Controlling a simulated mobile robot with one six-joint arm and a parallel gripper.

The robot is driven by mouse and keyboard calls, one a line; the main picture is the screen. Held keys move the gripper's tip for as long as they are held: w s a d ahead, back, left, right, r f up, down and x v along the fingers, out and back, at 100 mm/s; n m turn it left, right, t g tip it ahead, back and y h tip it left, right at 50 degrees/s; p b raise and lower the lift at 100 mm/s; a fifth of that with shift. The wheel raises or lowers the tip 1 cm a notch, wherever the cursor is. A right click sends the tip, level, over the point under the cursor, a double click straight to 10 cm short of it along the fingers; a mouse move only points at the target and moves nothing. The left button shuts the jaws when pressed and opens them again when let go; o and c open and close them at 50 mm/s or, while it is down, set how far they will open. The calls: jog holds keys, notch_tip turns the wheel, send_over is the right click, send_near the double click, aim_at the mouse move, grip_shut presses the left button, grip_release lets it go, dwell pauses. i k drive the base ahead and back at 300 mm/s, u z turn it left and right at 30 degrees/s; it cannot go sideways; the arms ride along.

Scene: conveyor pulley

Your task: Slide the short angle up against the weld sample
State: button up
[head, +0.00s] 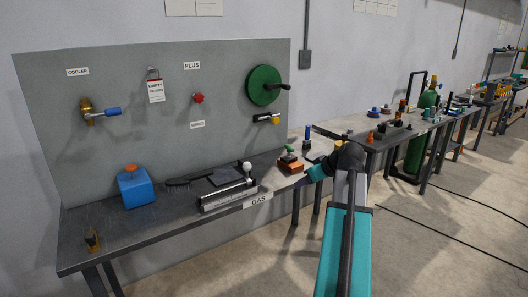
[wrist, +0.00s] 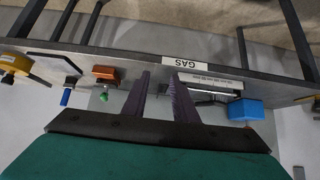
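I cannot pick out the short angle or the weld sample with certainty. A long silver metal piece (head: 228,195) with a white ball-topped post lies near the bench's front edge in the head view; part of it shows beyond the fingers in the wrist view (wrist: 212,82). A dark flat plate (head: 226,174) lies behind it. My gripper (wrist: 159,76) is open in the wrist view, its two dark fingers apart with nothing seen between them. In the head view my arm reaches to the bench's right end, and the fingertips are hard to make out.
An orange block with a green knob (head: 290,162) is near my gripper. A blue container (head: 135,187) and a small brass-coloured piece (head: 92,240) stand at the left. A grey panel (head: 170,100) with valves rises behind the bench (head: 150,230).

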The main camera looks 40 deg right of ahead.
aim_at(239, 167)
jog(key=u, duration=0.3)
jog(key=i, duration=1.05)
jog(key=z, duration=0.3)
